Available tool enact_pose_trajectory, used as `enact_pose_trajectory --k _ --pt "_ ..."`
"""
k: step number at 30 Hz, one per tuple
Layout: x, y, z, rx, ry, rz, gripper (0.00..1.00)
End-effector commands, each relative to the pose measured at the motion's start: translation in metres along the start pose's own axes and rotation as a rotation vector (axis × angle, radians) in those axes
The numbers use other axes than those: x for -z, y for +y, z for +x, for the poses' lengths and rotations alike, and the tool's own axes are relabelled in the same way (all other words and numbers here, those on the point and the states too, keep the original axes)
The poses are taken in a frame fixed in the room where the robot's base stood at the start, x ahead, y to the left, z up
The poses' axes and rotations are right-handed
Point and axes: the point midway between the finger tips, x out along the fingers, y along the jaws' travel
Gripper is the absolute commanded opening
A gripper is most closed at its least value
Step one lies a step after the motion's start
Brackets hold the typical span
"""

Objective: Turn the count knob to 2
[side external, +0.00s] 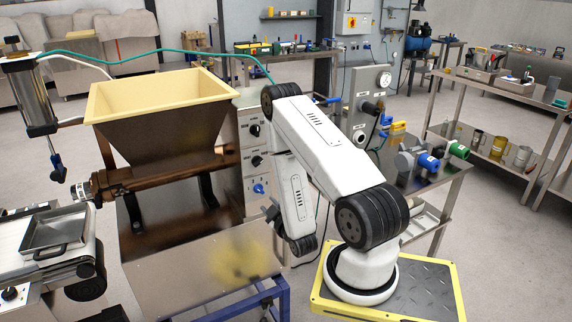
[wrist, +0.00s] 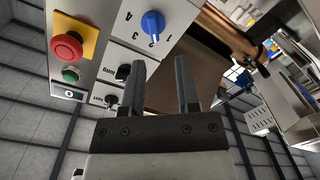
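The count knob is blue (wrist: 153,23) and sits on a pale panel with numbers printed around it, at the top of the wrist view. I cannot tell for sure which number it points to. In the side view the blue knob (side external: 259,189) is low on the machine's control panel. My gripper (wrist: 172,72) has its two dark fingers apart with nothing between them. The fingertips appear below the knob in the wrist view and do not touch it. In the side view my gripper (side external: 271,211) is near the panel, just below and right of the knob, partly hidden by my arm.
A red button (wrist: 68,48) on a yellow plate, a green button (wrist: 70,75) and two black knobs (wrist: 123,72) (wrist: 111,102) share the panel. A dough hopper (side external: 160,110) stands left of the panel. A metal table (side external: 425,185) with parts is behind my arm.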

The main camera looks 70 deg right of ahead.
Motion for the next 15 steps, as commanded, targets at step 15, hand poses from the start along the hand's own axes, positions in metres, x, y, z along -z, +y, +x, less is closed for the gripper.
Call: enact_pose_trajectory --k 15 --pt "-0.0038 0.0052 -0.0024 -0.035 0.015 -0.014 0.4"
